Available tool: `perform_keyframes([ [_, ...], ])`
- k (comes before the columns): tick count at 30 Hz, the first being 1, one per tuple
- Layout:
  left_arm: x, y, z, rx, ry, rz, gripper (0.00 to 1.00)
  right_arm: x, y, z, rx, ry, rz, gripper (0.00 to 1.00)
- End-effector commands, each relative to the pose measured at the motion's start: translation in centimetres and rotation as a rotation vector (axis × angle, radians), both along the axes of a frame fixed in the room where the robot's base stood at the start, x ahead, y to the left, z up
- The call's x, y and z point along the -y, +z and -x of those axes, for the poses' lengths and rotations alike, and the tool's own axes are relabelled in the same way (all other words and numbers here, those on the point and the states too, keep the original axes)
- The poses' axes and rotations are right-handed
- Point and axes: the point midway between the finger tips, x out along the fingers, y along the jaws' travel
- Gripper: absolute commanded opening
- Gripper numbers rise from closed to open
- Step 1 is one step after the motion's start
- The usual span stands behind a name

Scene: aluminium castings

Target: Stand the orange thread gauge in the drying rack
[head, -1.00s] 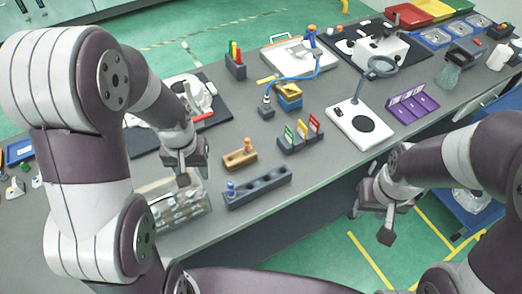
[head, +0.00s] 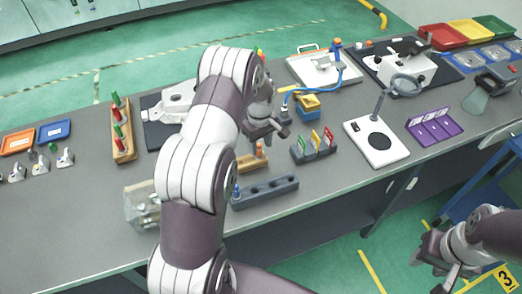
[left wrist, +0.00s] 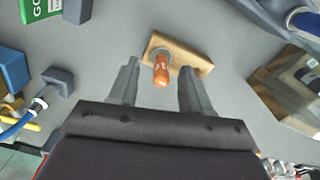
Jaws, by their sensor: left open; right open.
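The orange thread gauge (head: 259,148) stands upright in a wooden block (head: 248,164). In the left wrist view the gauge (left wrist: 161,72) points toward the camera, between and beyond my open fingers. My left gripper (head: 267,135) is open and empty above and behind the block, apart from the gauge as far as I can tell. A dark grey rack (head: 277,190) with several round holes lies just in front of the block. A blue gauge (head: 236,190) stands at its left end, partly hidden by my left arm. My right gripper (head: 440,262) is open and empty, off the table's front edge.
A stand with coloured tags (head: 313,147) is right of the block. A clear bin (head: 140,206) is left of my arm. A white plate with a magnifier (head: 376,140) and a purple holder (head: 435,126) are further right. Bare tabletop lies between bin and left trays.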

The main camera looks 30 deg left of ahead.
Motion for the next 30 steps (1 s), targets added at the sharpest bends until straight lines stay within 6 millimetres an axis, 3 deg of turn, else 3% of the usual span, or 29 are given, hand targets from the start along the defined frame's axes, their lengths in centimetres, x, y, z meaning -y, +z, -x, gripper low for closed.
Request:
perform_keyframes([
  [1, 0.0, -0.4, 0.1, -0.003, 0.0, 0.001, 0.48, 0.0, 1.0, 0.0, 0.0, 0.0, 0.0, 0.43],
  [5, 0.0, -2.5, 0.0, 0.0, 0.0, 0.001, 0.48, 0.0, 1.1, 0.0, 0.0, 0.0, 0.0, 0.43],
  [12, 0.0, -2.9, 0.0, 0.003, -0.001, 0.0, 0.48, 0.0, 1.0, 0.0, 0.0, 0.0, 0.0, 0.43],
  [16, 0.0, -2.9, 0.0, 0.003, -0.001, 0.0, 0.06, 0.0, 1.0, 0.0, 0.0, 0.0, 0.0, 0.43],
  [17, 0.0, -2.8, 0.0, 0.003, -0.001, 0.0, 0.0, 0.0, 1.0, 0.0, 0.0, 0.0, 0.0, 0.43],
  [30, -0.1, -1.9, -0.1, 0.005, -0.001, -0.001, 0.0, 0.0, 0.5, 0.0, 0.0, 0.0, 0.0, 0.43],
])
